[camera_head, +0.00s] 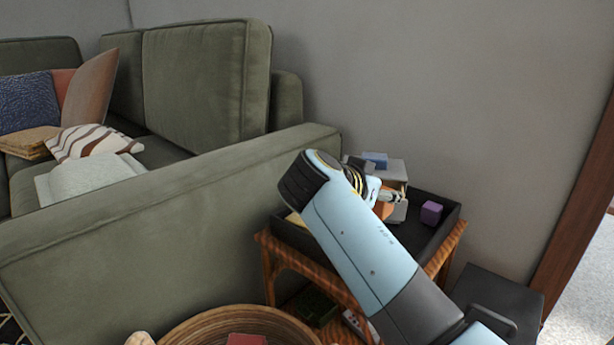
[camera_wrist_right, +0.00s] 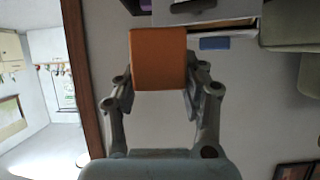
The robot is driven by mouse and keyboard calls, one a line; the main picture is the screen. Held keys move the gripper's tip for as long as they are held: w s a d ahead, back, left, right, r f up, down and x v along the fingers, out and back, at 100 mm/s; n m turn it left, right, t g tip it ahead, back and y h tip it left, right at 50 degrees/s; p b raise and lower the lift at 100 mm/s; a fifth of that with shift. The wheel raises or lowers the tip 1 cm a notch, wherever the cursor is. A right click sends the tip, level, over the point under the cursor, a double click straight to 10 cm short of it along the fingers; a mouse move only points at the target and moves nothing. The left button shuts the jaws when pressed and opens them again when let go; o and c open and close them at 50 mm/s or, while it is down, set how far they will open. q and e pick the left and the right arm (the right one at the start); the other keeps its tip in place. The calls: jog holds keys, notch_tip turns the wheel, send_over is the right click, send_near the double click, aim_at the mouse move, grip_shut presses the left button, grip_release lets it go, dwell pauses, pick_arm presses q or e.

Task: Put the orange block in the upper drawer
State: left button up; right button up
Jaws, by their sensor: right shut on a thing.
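The orange block (camera_head: 383,210) is partly hidden by my right gripper (camera_head: 376,192) in the head view. In the right wrist view the orange block (camera_wrist_right: 158,60) sits between the fingers of my right gripper (camera_wrist_right: 160,85), which is shut on it. A small grey drawer unit (camera_head: 397,171) stands at the back of a black tray. In the right wrist view, which looks upside down, the upper drawer (camera_wrist_right: 212,11) appears pulled out, with a strip of its inside showing. The block is close to the drawer; whether they touch is unclear. My left gripper is out of view.
A blue block (camera_head: 376,159) rests on top of the drawer unit. A purple block (camera_head: 431,212) is in the black tray (camera_head: 447,226) on a rattan side table (camera_head: 458,236). The green sofa (camera_head: 170,215) borders it on the left, the wall behind. A woven basket (camera_head: 200,325) is in front.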

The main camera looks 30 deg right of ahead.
jog(key=w+d+r+n+t+y, duration=0.3)
jog(key=w+n+t+y, duration=0.1)
jog(key=w+n+t, duration=0.25)
jog(key=w+a+r+n+t+y, duration=0.1)
jog(key=a+r+n+t+y, duration=0.2)
jog(key=a+r+n+y, duration=0.4)
jog(key=s+a+r+n+g+y+p, duration=0.1)
jog(key=s+a+r+n+g+y, duration=0.2)
jog(key=s+a+r+n+y, duration=0.35)
jog(key=s+a+r+n+g+y, duration=0.35)
jog(key=s+a+n+y, duration=0.3)
jog(key=a, duration=0.35)
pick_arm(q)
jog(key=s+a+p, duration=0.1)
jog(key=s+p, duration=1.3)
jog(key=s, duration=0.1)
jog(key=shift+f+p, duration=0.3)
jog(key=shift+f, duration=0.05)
pick_arm(e)
notch_tip(320, 180, up, 9)
jog(key=m+t+h, duration=0.4)
jog(key=m+h, duration=0.1)
jog(key=m, duration=0.1)
jog(key=shift+d+r+t, duration=0.15)
jog(key=shift+t, duration=0.15)
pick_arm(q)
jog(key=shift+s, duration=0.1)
